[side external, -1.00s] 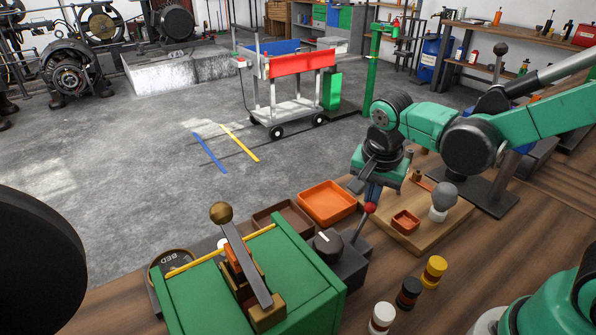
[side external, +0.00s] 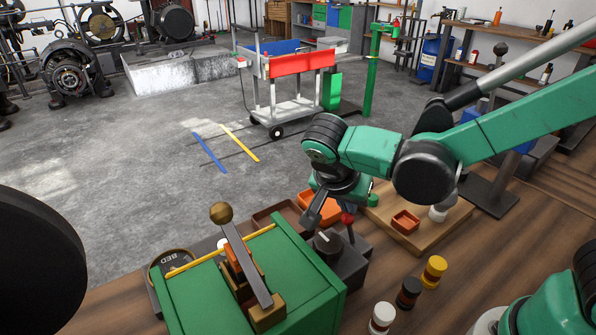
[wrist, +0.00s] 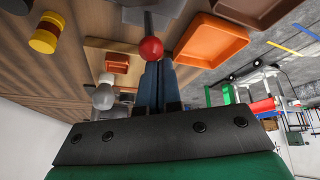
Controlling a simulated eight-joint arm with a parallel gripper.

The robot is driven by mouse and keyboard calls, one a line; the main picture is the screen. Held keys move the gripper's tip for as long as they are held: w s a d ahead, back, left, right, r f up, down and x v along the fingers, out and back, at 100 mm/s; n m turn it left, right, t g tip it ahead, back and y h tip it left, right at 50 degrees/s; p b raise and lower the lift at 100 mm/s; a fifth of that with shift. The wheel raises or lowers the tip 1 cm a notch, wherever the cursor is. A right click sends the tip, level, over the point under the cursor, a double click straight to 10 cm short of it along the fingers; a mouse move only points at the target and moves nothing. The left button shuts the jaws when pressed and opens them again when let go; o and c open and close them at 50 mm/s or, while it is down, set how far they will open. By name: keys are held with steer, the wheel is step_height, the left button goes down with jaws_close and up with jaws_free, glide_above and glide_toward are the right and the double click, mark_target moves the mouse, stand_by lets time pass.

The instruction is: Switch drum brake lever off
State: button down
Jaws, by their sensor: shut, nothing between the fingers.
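A short lever with a red ball (side external: 347,218) stands nearly upright on a dark grey box, leaning slightly left. In the wrist view the red ball (wrist: 151,49) is right at my fingertips. A larger lever with a brass ball (side external: 221,212) leans over the green box, well left of my gripper. No label tells which one is the drum brake lever. My gripper (side external: 349,206) is shut, its blue-grey fingers together beside the red ball and partly hidden by my wrist. The shut fingers (wrist: 157,84) also show in the wrist view; contact with the ball cannot be told.
A dark rotary knob (side external: 326,243) sits just left of the red-ball lever. An orange tray (side external: 305,197) lies behind it, partly covered by my wrist. A wooden board (side external: 420,238) with a small orange dish lies to the right. Several small jars stand at the front.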

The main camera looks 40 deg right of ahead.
steer(key=shift+r, duration=0.2)
steer(key=shift+r, duration=0.65)
steer(key=w+v, duration=0.1)
steer(key=v, duration=0.8)
steer(key=shift+w+r, duration=0.25)
steer(key=shift+w, duration=0.1)
